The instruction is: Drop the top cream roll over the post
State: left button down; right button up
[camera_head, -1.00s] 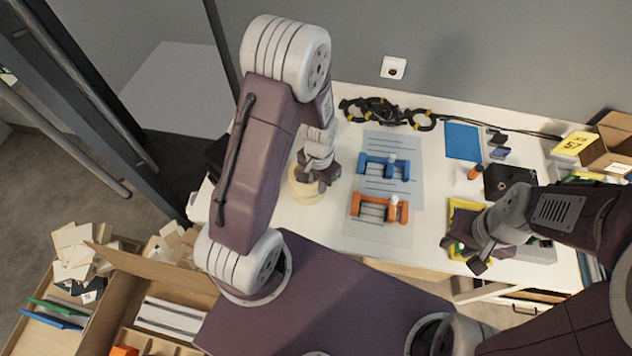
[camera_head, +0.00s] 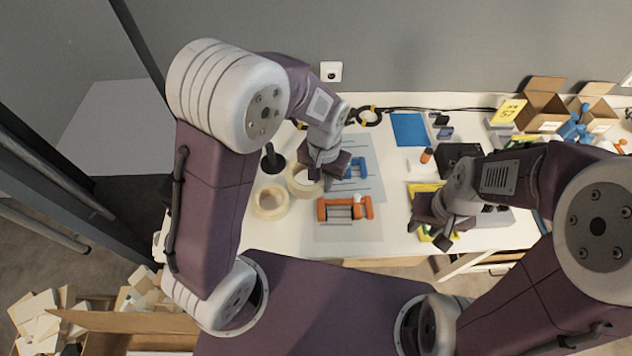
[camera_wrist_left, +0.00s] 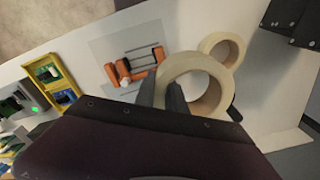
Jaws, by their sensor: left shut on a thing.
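My left gripper (camera_head: 317,176) is shut on the wall of a cream roll (camera_head: 297,188), which it holds on its left side. In the left wrist view the fingers (camera_wrist_left: 162,88) grip the rim of this held roll (camera_wrist_left: 181,66). A second cream roll (camera_head: 259,204) lies flat on the table, left of the held one. It also shows in the left wrist view (camera_wrist_left: 238,50). A dark upright post (camera_head: 271,158) on a round base stands behind the rolls, apart from both. My right gripper (camera_head: 430,236) is open near the front table edge.
An orange frame (camera_head: 335,210) and a blue frame (camera_head: 358,170) stand on a grey sheet right of the rolls. Dark cable with yellow bands (camera_head: 368,115) lies at the back. A blue square (camera_head: 409,129) and open cartons (camera_head: 541,102) are further right.

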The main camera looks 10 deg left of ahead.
pick_arm(q)
jog(key=shift+m, duration=0.4)
jog(key=w+a+r+m+p, duration=0.1)
jog(key=w+p, duration=0.1)
jog(key=w, duration=0.3)
jog(key=w+a+r+m+p, duration=0.1)
jog(key=w+a+r+p, duration=0.1)
jog(key=w, duration=0.4)
jog(key=w+a+f+n, duration=0.2)
jog(key=a+f, duration=0.4)
jog(key=a, duration=0.5)
jog(key=shift+w+a+f+n, duration=0.25)
jog(key=shift+a+f+n, duration=0.05)
jog(key=shift+a+n, duration=0.1)
jog(key=shift+f, duration=0.1)
